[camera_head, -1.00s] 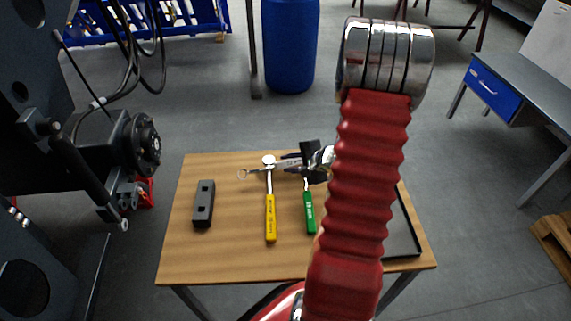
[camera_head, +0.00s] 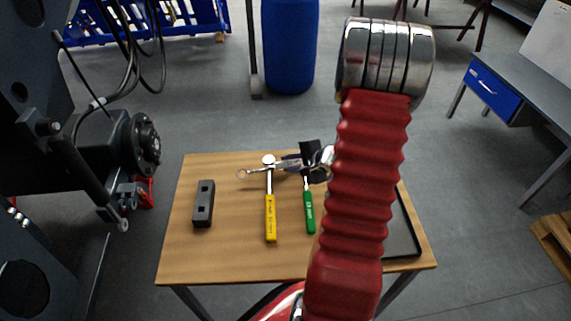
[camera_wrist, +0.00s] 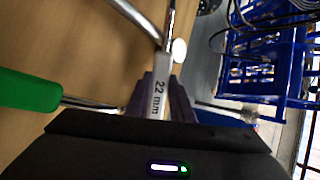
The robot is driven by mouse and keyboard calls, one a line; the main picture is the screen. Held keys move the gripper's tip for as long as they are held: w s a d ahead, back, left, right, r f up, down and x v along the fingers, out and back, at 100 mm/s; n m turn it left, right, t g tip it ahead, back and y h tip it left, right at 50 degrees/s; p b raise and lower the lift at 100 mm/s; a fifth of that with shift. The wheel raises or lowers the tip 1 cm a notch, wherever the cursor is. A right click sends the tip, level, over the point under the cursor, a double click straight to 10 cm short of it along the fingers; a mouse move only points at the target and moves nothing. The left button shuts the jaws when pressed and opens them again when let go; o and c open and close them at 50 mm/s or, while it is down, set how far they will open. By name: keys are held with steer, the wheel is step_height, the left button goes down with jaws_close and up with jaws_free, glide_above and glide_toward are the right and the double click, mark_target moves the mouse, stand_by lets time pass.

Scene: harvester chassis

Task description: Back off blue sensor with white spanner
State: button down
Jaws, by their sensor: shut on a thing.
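My gripper (camera_head: 302,163) is over the back of the wooden table, shut on the white spanner (camera_head: 262,171). The spanner points left, and its ring end is at the far left. In the wrist view the spanner's pale shank (camera_wrist: 158,97), marked 22 mm, sits between the dark gripper fingers (camera_wrist: 160,95). I cannot clearly make out the blue sensor in either view. The dark harvester chassis (camera_head: 95,150) stands to the left of the table, with a round hub (camera_head: 143,143) and small fittings below it.
On the wooden table (camera_head: 235,262) lie a yellow-handled tool (camera_head: 270,218), a green-handled tool (camera_head: 309,212), a dark block with holes (camera_head: 203,204) and a black tray (camera_head: 411,226) partly behind my arm. A blue barrel (camera_head: 289,45) stands behind. Open floor separates table and chassis.

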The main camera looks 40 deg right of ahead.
steer(key=shift+r, duration=0.15)
step_height(320, 180, up, 10)
stand_by(0.7)
stand_by(0.4)
steer(key=c, duration=2.2)
jaws_free()
jaws_close()
steer(key=shift+w+a, duration=0.1)
